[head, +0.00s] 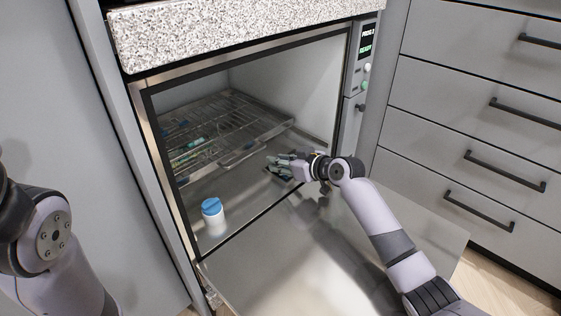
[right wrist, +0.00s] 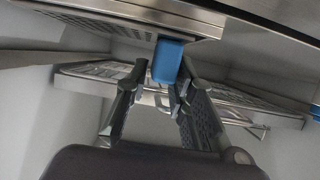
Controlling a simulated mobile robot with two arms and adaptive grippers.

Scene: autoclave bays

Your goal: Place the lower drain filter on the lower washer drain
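A white cylinder with a ridged blue top (head: 212,208), which looks like the drain filter, stands upright on the chamber floor near the front left. My right gripper (head: 275,166) is inside the washer in front of the rack, to the right of and farther back than that cylinder. In the right wrist view a blue block (right wrist: 168,60) shows between the fingertips of my right gripper (right wrist: 160,82). I cannot tell whether the fingers touch it or it lies beyond them. No drain opening can be made out. My left arm shows at the left edge; its gripper is out of frame.
A wire rack (head: 262,142) with small teal items fills the back of the chamber. The washer door (head: 300,265) lies open and flat at the front. Drawers (head: 470,120) stand at the right. The front chamber floor is mostly clear.

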